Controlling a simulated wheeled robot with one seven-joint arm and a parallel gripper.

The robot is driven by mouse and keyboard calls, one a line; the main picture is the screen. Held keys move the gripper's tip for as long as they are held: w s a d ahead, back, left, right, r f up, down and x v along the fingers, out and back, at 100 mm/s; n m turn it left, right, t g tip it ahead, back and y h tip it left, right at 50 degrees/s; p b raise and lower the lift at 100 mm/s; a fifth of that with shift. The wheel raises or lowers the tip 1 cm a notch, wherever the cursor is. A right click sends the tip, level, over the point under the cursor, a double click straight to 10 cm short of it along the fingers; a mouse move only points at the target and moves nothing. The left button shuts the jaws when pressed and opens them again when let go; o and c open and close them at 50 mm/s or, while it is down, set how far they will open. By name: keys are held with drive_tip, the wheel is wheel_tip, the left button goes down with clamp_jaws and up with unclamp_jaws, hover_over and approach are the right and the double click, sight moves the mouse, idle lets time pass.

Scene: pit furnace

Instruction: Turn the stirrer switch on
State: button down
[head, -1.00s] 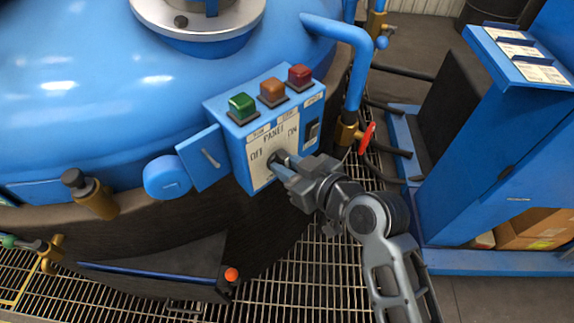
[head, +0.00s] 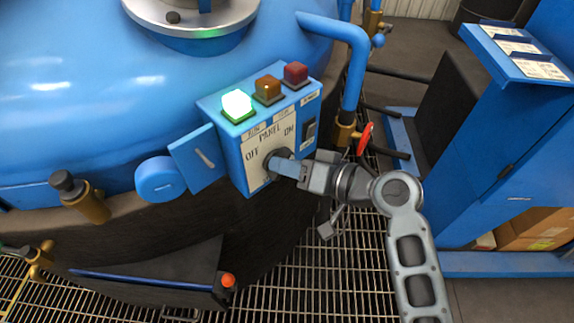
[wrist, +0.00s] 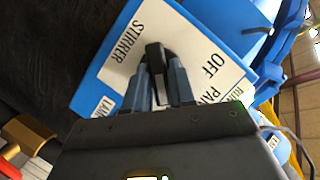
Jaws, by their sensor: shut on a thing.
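The blue control box (head: 235,165) on the tank's side has a pale front plate marked PANEL, OFF and ON. In the wrist view the plate (wrist: 108,72) also reads STIRRER beside a black rotary knob (wrist: 154,55). My gripper (head: 277,166) is at the plate, its fingers closed around this knob; it also shows in the wrist view (wrist: 154,75). The fingers hide much of the knob in the head view, so its exact pointing is hard to tell there. The green lamp (head: 237,104) on top glows brightly.
The orange lamp (head: 268,89) and red lamp (head: 295,74) beside it look unlit. A dark rocker switch (head: 310,130) sits right of the plate. A blue pipe (head: 355,80) and red valve handle (head: 365,138) stand close to the right. A blue cabinet (head: 490,150) stands farther right.

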drive_tip(key=shift+f+m, duration=0.1)
drive_tip(key=shift+m, duration=0.2)
idle(0.4)
drive_tip(key=c, duration=1)
unclamp_jaws()
drive_tip(key=shift+c, duration=0.2)
drive_tip(key=shift+d, duration=0.15)
drive_tip(key=v, duration=0.7)
drive_tip(key=shift+s+d+b, duration=0.15)
drive_tip(key=shift+d+b, duration=0.1)
drive_tip(key=shift+b, duration=0.2)
